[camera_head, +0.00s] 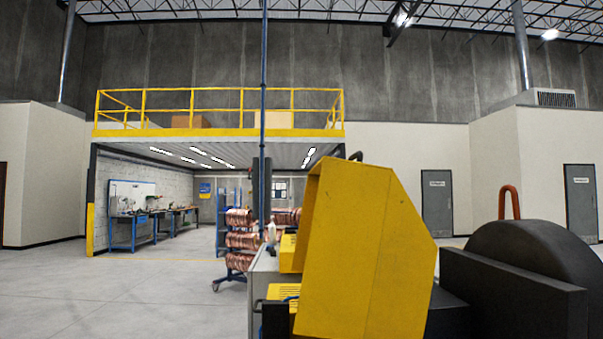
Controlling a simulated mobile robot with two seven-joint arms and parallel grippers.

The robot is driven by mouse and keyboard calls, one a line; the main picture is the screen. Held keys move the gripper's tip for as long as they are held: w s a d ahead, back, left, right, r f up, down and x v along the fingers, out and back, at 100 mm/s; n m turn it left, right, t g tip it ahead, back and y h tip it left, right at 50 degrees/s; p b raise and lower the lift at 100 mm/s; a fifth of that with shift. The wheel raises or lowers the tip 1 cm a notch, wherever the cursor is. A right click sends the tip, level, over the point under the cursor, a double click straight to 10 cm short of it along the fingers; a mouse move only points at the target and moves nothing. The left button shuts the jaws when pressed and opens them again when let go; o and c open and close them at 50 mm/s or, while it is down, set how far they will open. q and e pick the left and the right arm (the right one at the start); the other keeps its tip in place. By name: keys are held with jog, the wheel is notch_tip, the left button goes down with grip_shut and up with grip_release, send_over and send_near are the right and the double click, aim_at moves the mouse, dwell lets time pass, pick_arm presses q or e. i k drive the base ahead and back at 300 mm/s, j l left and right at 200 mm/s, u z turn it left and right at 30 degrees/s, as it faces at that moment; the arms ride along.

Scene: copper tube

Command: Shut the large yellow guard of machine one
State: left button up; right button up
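The large yellow guard (375,260) stands tall at the front right of the head view, with a slanted upper right edge. It looks swung up and tilted, with its narrow left side facing the grey machine body (262,290). A small black part, perhaps a handle, shows at its top (355,156). Smaller yellow parts (289,252) show just left of it. The guard hides much of the machine behind it, and its hinge is not clear. Neither of my grippers is in view.
A black rounded machine part (540,255) with a copper-coloured loop (509,201) stands to the right of the guard. A rack of copper coils (241,242) is behind on the left. The grey floor (120,295) at left is clear.

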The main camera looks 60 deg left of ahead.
aim_at(367, 258)
jog(key=i+l+u, duration=0.1)
jog(key=u, duration=0.3)
jog(key=i+l+u, duration=0.25)
jog(key=u, duration=0.15)
jog(key=i+l+u, duration=0.15)
jog(key=u, duration=0.3)
jog(key=l+u, duration=0.4)
jog(key=i+l+u, duration=0.15)
jog(key=u, duration=0.25)
jog(key=k+l, duration=0.05)
jog(key=l, duration=0.05)
